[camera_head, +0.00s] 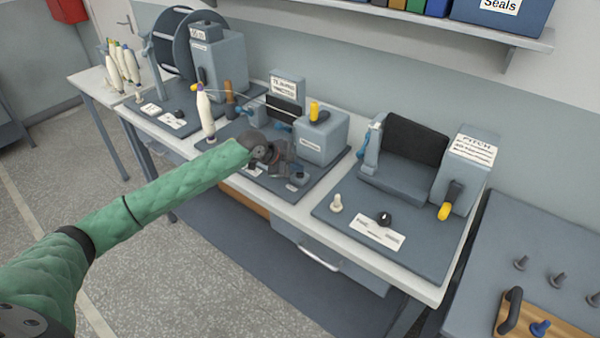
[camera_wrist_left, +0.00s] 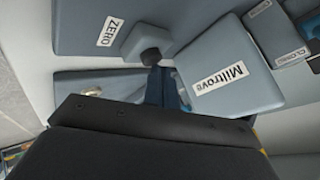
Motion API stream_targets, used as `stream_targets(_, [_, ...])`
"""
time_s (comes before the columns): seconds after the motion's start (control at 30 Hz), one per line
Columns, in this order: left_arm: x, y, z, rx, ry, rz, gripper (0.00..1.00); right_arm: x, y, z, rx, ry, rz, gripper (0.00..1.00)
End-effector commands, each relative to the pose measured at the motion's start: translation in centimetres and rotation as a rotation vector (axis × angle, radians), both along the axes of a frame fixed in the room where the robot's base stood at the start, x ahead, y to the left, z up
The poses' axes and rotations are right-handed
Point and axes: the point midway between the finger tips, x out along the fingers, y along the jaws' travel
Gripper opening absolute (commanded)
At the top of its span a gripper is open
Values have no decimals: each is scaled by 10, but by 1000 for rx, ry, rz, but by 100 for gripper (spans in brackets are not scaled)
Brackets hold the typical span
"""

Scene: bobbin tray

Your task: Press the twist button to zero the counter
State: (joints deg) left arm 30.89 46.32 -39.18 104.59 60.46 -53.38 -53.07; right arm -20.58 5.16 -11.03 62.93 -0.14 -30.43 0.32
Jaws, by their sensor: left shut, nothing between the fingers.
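The twist button looks like a small dark faceted cap (camera_wrist_left: 151,57) on a grey block, beside a white ZERO label (camera_wrist_left: 110,32) in the left wrist view. In the head view a small grey block with a dark top (camera_head: 299,178) stands at the front of the middle station. My left gripper (camera_head: 282,160) reaches over this station from the left, just left of that block. Its fingers (camera_wrist_left: 160,85) are shut and empty, with the tips close to the cap in the wrist view. I cannot tell whether they touch it. My right gripper is out of view.
The grey Miltrove box (camera_wrist_left: 222,65) stands close beside the fingers; a yellow-handled box (camera_head: 320,138) stands behind my gripper. A white bobbin (camera_head: 206,112) stands to the left. The PITCH station (camera_head: 400,262) is on the right.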

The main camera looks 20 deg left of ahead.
Motion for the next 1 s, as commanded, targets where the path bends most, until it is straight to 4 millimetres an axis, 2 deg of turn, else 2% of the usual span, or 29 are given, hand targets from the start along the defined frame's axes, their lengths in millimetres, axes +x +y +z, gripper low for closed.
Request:
stream_targets(0.57, [0,0,-3,1,1,0,0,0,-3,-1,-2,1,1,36])
stream_targets(1.0, [0,0,15,1,1,0,0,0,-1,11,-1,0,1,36])
